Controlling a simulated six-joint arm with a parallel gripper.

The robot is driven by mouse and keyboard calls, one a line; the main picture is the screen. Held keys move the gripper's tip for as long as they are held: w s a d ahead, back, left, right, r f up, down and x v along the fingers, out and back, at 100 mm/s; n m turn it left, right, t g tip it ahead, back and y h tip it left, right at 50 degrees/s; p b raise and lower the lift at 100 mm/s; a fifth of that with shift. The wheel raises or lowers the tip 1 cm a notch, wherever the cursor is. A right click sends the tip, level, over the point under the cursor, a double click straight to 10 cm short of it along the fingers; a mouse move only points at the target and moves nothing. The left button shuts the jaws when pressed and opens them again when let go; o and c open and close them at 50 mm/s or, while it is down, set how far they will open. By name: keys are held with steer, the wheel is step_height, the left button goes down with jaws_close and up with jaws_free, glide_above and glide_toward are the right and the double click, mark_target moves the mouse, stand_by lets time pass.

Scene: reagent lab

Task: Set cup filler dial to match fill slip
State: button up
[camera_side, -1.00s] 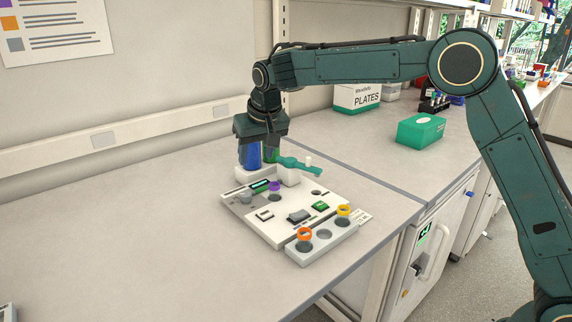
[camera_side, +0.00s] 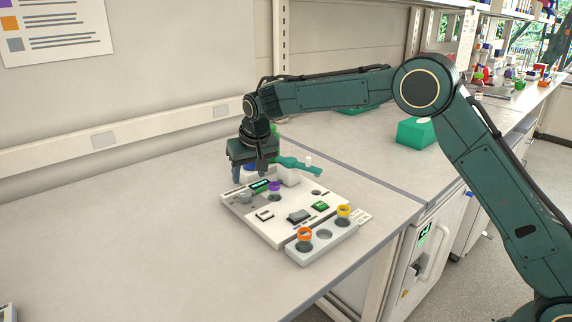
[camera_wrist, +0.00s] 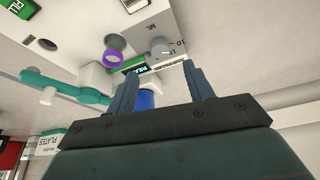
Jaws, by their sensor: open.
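The cup filler (camera_side: 283,228) is a flat white panel on the bench. Its grey round dial (camera_side: 245,197) sits at the panel's left back corner and also shows in the wrist view (camera_wrist: 160,47), beside printed marks; its setting is not clear. A white slip with small print (camera_side: 363,216) lies at the panel's right edge, too small to read; I cannot tell whether it is the fill slip. My gripper (camera_side: 249,173) is open and empty, pointing down above the back left of the filler.
A blue bottle (camera_wrist: 147,99) stands close behind the fingers. A teal arm (camera_side: 297,165) sticks out at the filler's back. A purple ring (camera_wrist: 113,57) and lit display (camera_side: 260,185) are near the dial. A cup rack (camera_side: 323,247) stands in front.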

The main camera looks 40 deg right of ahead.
mark_target(246, 194)
steer(key=x, duration=0.8)
steer(key=shift+f, duration=0.1)
steer(key=c, duration=1)
